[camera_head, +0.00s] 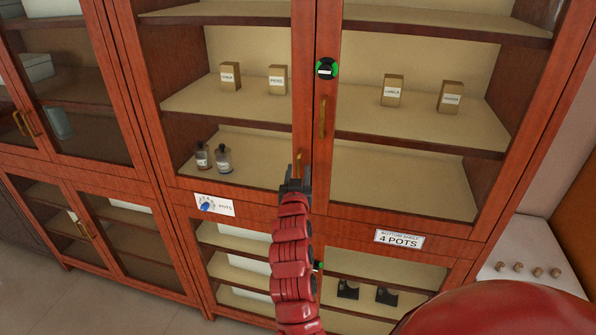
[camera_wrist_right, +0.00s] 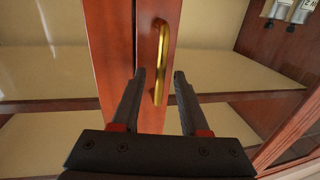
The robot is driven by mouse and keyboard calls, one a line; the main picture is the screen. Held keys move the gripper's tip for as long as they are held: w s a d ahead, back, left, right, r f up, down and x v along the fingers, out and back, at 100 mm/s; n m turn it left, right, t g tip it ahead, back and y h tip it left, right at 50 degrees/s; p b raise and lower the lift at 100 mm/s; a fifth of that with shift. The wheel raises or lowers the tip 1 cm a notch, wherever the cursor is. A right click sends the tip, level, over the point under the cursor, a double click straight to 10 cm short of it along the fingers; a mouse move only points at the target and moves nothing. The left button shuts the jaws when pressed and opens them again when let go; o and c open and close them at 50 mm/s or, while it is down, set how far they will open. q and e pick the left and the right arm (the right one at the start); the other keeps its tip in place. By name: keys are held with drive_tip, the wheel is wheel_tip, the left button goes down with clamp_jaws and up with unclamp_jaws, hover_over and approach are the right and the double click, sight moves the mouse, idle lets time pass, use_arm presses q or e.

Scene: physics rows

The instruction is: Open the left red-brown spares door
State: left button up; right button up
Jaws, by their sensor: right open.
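The left red-brown door (camera_head: 303,70) of the upper glass cabinet looks shut, its inner stile against the right door's stile. Its brass handle (camera_head: 301,165) is partly hidden by my right gripper in the head view. In the right wrist view the handle (camera_wrist_right: 160,62) stands out from the stile (camera_wrist_right: 150,28), in the gap between the fingers. My right gripper (camera_head: 298,172) is open at the lower part of this handle; its fingers (camera_wrist_right: 157,76) lie on either side and are not closed on it. My left gripper is not in view.
The right door's handle (camera_head: 322,117) is close by, with a black and green round fitting (camera_head: 326,68) above it. Behind the glass are small boxes (camera_head: 278,80) and two bottles (camera_head: 223,159). A "4 POTS" sign (camera_head: 399,239) is below. Another cabinet (camera_head: 85,175) adjoins at left.

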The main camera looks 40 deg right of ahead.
clamp_jaws()
idle(1.4)
